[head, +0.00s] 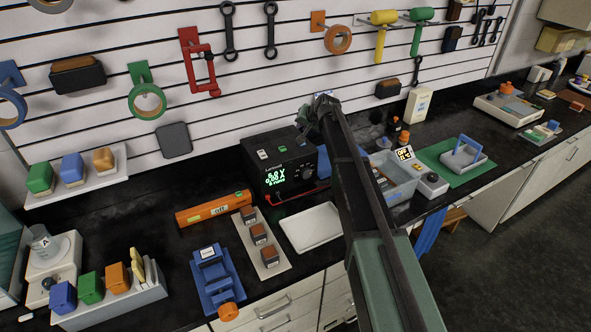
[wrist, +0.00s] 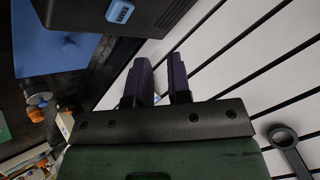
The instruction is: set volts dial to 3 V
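The power supply (head: 275,172) is a black box against the wall, with a lit green display (head: 276,178) on its front. The display seems to read about 5.8 V, but the digits are small. In the head view the arm's end is by the wall, above and right of the supply, and the fingertips are not clear.
A white tray (head: 312,228), an orange level-like tool (head: 213,209) and a blue vise-like tool (head: 216,280) lie in front of the supply. A grey bin (head: 398,172) stands to its right. Tools hang on the slatted wall (head: 130,45). A dark box (wrist: 85,12) is near the fingers.

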